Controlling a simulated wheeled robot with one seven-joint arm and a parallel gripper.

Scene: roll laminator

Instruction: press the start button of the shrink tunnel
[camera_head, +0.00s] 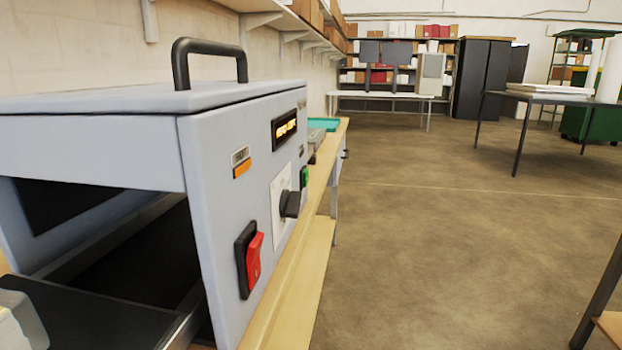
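The shrink tunnel (235,170) is a pale grey box on a wooden bench at the left, with a black handle (210,60) on its lid. Its panel faces right and shows at a steep angle. A small green button (304,177), probably the start button, sits toward the far end of the panel, just beyond a black knob (290,204). A red rocker switch (252,258) is at the near lower part. A lit display (285,128) and an orange indicator (241,169) are above. The button's face shows only narrowly. My gripper is not in view.
The bench edge (285,285) runs along below the panel. A dark conveyor bed (90,310) leads into the tunnel opening. Open floor (430,240) lies right of the bench. A table (545,97) stands at the right; shelves and a black cabinet (482,78) are at the back.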

